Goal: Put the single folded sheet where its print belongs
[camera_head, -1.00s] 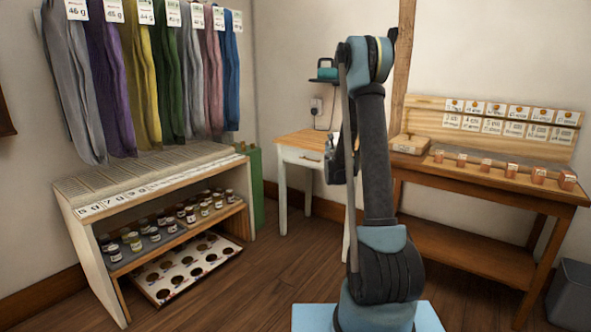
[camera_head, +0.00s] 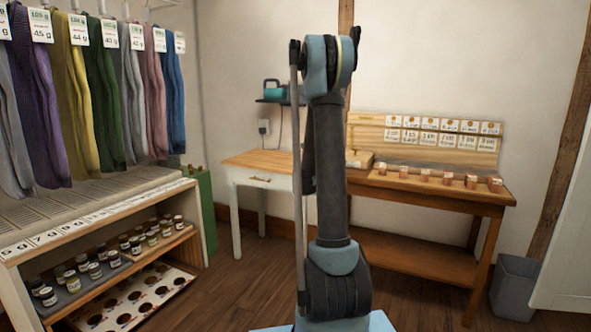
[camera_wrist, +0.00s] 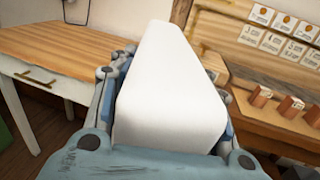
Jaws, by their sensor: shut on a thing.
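In the wrist view my gripper (camera_wrist: 168,105) is shut on a white folded sheet (camera_wrist: 170,85), which stands up between the fingers and points away from the camera. The side of it that shows is blank; I see no print on it. In the head view the gripper and the sheet are hidden behind my arm. At the back right is a wooden bench (camera_head: 440,195) with a backboard (camera_head: 415,142) carrying rows of small printed cards (camera_head: 430,137). A row of small reddish blocks (camera_head: 425,175) stands on the bench.
A white table with a wooden top (camera_head: 262,162) stands left of the bench, with a wooden box (camera_head: 359,158) nearby. A shelf unit (camera_head: 70,240) with jars is at the left, under hanging coloured yarns (camera_head: 100,100). A grey bin (camera_head: 515,284) stands at the right. Floor between is open.

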